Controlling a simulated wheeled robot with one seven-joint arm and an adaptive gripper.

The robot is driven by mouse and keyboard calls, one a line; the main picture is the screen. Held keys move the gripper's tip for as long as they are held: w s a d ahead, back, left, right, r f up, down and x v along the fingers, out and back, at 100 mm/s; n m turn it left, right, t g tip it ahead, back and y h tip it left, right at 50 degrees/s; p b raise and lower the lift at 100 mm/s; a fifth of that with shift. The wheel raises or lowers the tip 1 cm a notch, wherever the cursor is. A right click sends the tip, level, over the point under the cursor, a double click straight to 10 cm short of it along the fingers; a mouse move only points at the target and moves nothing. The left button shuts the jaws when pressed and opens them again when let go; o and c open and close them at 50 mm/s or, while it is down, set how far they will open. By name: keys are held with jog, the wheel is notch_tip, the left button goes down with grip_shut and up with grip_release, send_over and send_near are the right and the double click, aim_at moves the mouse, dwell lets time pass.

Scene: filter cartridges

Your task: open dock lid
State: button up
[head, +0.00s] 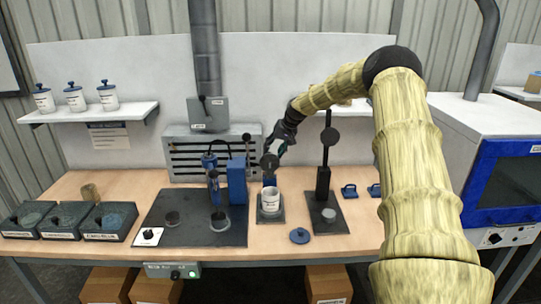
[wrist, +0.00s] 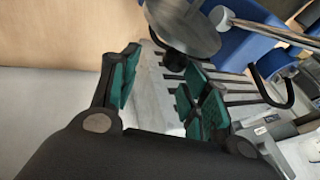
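My gripper (head: 279,146) is at the back middle of the bench, pointing down-left. In the wrist view its two green-padded fingers (wrist: 160,88) are apart with nothing held between them. A round dark grey disc, which looks like the dock lid (head: 270,161), stands tilted up behind a white cup (head: 270,203) on a small dark base. In the wrist view the disc (wrist: 182,28) lies just beyond the fingertips, close to them. I cannot tell whether they touch. The hinge is not clear.
A blue block (head: 237,181) and a black-knobbed lever (head: 247,138) stand left of my gripper. A black stand (head: 324,180) with a round head is on the right. Dark trays (head: 108,222) sit at the left.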

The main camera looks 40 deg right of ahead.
jog(key=v, duration=0.7)
jog(key=shift+s+d+r, duration=0.15)
jog(key=shift+d+r, duration=0.05)
jog(key=shift+r, duration=0.1)
dwell(0.3)
